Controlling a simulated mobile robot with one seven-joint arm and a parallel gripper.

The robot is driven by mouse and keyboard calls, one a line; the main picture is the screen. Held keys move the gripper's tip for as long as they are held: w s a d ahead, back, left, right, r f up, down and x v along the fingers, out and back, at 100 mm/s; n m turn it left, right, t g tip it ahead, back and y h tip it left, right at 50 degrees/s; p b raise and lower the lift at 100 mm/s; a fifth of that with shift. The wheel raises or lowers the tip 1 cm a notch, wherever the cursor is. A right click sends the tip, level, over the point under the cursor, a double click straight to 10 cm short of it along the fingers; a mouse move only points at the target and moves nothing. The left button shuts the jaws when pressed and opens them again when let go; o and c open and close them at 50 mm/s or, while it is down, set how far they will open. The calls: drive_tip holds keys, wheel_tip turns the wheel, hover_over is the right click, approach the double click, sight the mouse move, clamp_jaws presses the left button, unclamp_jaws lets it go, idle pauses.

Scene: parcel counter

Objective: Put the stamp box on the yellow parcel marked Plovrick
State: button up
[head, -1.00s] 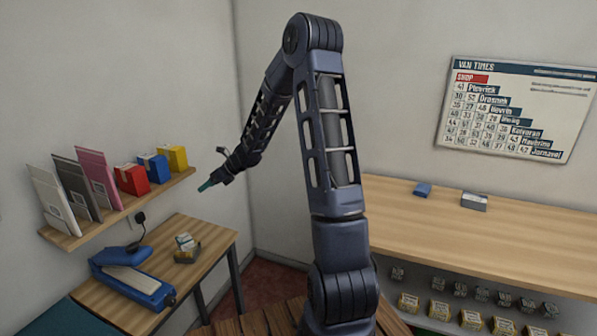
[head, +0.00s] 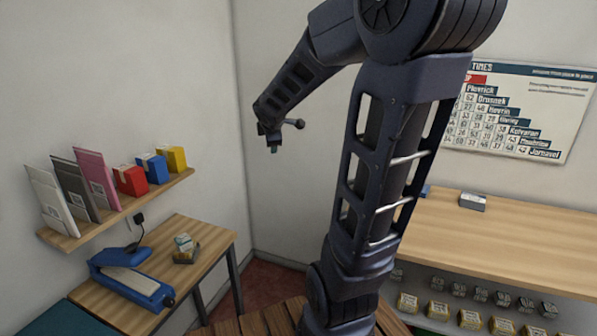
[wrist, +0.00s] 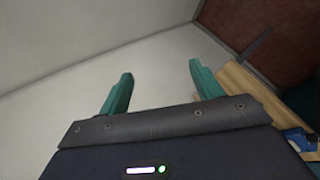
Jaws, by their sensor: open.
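My gripper (head: 273,148) hangs in the air near the back corner, above and to the right of the wall shelf. In the wrist view its two teal fingers (wrist: 161,72) are apart with nothing between them. A yellow box (head: 173,159) stands at the right end of the shelf, its marking too small to read. Several small yellowish parcels (head: 470,320) sit under the right counter, their labels unreadable. A small holder with a pale green and white box (head: 184,243) is on the left table; I cannot tell if this is the stamp box.
The wall shelf (head: 75,238) also holds a red box (head: 130,180), a blue box (head: 153,168) and upright envelopes. A blue device (head: 135,283) lies on the left table. A grey box (head: 472,201) sits on the mostly clear right counter (head: 520,245).

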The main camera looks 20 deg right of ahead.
drive_tip(key=s+m+g+y, duration=0.2)
drive_tip(key=s+m+g, duration=0.2)
drive_tip(key=s+m, duration=1.2)
drive_tip(key=s, duration=0.8)
drive_tip(key=shift+s+a+f+y, duration=0.25)
drive_tip(key=shift+a+f+y, duration=0.05)
drive_tip(key=shift+a+f, duration=0.1)
